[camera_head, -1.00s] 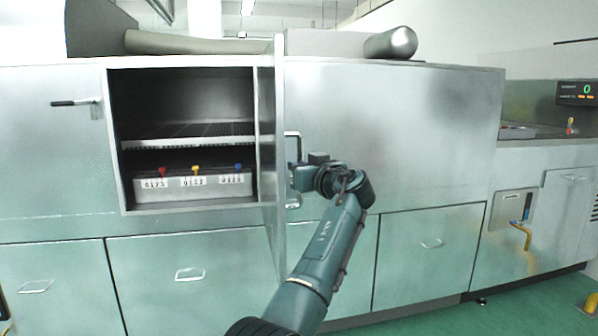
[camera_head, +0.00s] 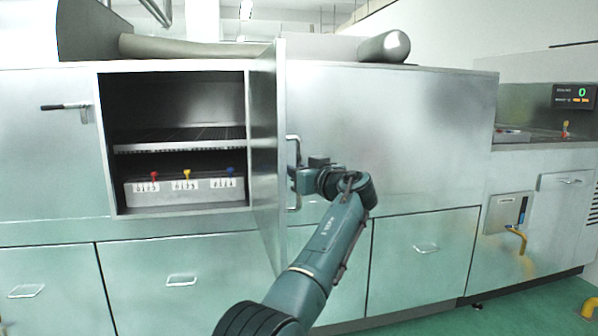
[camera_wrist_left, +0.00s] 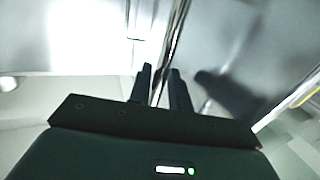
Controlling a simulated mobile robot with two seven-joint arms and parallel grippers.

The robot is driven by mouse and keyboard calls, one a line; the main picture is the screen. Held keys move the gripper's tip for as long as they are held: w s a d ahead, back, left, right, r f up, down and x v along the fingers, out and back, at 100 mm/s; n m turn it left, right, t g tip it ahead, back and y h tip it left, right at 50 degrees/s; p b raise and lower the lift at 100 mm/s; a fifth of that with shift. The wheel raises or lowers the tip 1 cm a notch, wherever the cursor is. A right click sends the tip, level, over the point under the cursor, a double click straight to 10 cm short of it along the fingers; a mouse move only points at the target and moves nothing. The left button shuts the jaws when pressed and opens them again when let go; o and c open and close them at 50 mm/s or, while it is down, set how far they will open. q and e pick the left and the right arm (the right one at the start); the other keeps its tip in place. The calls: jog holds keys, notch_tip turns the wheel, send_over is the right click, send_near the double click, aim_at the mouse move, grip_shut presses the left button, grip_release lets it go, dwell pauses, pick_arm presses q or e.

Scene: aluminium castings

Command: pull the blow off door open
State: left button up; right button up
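The blow off door (camera_head: 264,150) is a grey metal panel standing out from the right edge of the open compartment (camera_head: 180,95), roughly square to the machine's front. Its inner face shows on the left. Its bar handle (camera_head: 297,142) is on the other side, facing right. My left gripper (camera_head: 296,178) is at this handle. In the left wrist view, my left gripper's fingers (camera_wrist_left: 161,85) sit close together on either side of a thin shiny bar, the handle (camera_wrist_left: 172,40). My right gripper is in neither view.
Inside the compartment are a mesh shelf (camera_head: 180,145) and a grey box (camera_head: 185,192) with red, yellow and blue knobs. Drawers (camera_head: 182,260) line the machine's lower front.

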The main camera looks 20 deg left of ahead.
pick_arm(q)
jog(key=shift+o, duration=1)
jog(key=shift+d, duration=0.2)
jog(key=v, duration=1.2)
jog(key=shift+s+d+b, duration=0.25)
jog(key=shift+s+b, duration=0.1)
jog(key=shift+b, duration=0.1)
